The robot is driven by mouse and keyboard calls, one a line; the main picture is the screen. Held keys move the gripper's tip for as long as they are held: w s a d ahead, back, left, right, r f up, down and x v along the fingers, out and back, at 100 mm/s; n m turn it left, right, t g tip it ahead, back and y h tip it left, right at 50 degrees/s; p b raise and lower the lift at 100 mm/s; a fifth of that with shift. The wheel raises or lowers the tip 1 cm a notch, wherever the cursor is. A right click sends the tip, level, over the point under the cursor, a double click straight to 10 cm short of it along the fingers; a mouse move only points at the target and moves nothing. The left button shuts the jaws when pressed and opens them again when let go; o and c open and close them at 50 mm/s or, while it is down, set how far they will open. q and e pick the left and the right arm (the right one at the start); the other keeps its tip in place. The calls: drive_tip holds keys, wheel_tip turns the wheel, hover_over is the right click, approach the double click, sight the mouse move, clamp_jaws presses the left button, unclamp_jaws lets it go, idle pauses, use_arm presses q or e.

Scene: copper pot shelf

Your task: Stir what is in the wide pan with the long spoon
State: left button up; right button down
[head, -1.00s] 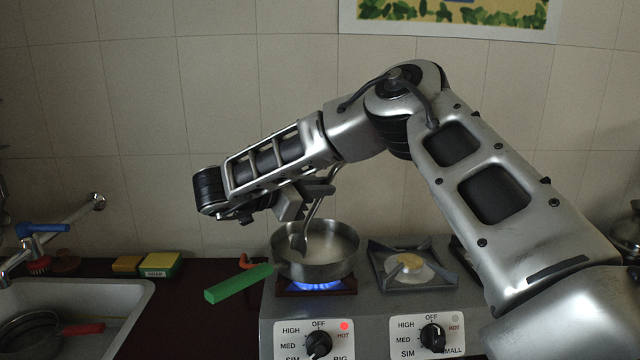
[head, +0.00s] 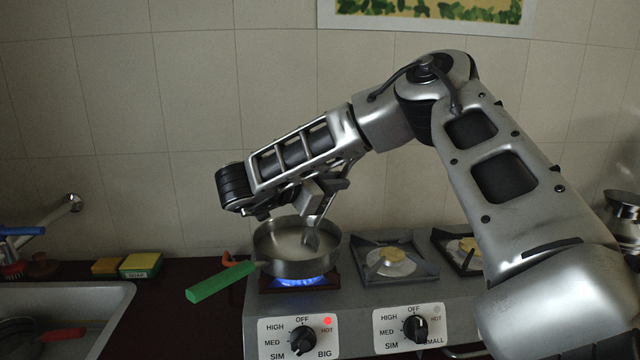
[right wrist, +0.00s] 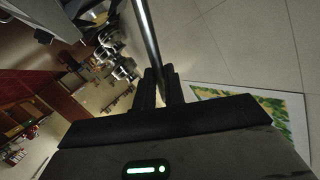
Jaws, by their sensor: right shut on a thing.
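The wide pan (head: 264,254) is steel with a green handle (head: 220,281) pointing to the front left. It sits over a lit blue flame on the left burner and holds something pale. My right gripper (head: 333,184) is above the pan's right part, shut on the long spoon (head: 311,238). The spoon's bowl end is down inside the pan, right of its middle; its tip is hidden in the pale contents. In the right wrist view, the spoon's metal handle (right wrist: 149,38) runs up from between the dark fingers (right wrist: 157,88). My left gripper is not in view.
The stove (head: 360,300) has two knobs in front; a red light glows by the left one. Other burners (head: 392,262) to the right stand free of pots. Sponges (head: 140,265) and a sink (head: 110,295) lie left. A metal pot (head: 622,212) stands far right.

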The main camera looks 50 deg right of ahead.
drive_tip(key=shift+w+d, duration=0.2)
drive_tip(key=shift+w, duration=2.25)
drive_tip(key=shift+s+a, duration=1.15)
drive_tip(key=shift+s, duration=0.2)
